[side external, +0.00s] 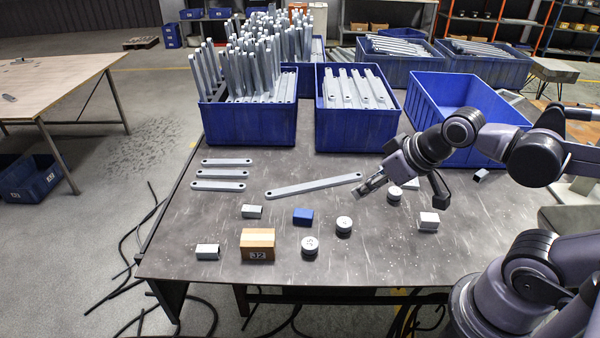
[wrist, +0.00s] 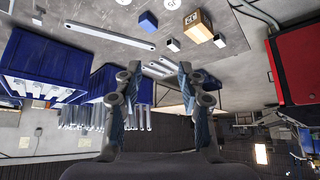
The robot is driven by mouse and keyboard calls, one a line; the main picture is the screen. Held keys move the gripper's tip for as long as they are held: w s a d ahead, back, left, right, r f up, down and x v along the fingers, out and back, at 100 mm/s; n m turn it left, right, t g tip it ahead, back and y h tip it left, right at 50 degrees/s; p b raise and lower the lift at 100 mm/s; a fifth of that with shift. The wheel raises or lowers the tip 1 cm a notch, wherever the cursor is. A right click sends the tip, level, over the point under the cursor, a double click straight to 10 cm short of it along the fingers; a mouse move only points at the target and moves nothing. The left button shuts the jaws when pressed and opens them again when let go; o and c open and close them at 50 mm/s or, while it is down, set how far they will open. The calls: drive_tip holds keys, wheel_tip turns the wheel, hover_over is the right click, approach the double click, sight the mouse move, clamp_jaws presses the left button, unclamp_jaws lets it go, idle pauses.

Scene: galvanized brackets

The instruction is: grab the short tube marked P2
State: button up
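Several short grey-white square tubes lie on the table: one at the front left (side external: 207,251), one behind it (side external: 252,211), one right of my gripper (side external: 429,221) and one at the far right (side external: 481,175). I cannot read a P2 mark on any. Two small tubes also show in the wrist view, one by the blue block (wrist: 173,45) and one by the orange block (wrist: 219,41). My gripper (side external: 364,189) is above the table near the right end of a long bar. In the wrist view its two fingers (wrist: 159,72) are apart with nothing between them.
An orange block marked 32 (side external: 257,246), a blue block (side external: 303,216) and several round discs (side external: 344,226) stand on the table. Long flat bars (side external: 313,186) lie behind them. Blue bins (side external: 357,133) line the back edge.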

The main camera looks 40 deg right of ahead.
drive_tip(key=o, duration=0.9)
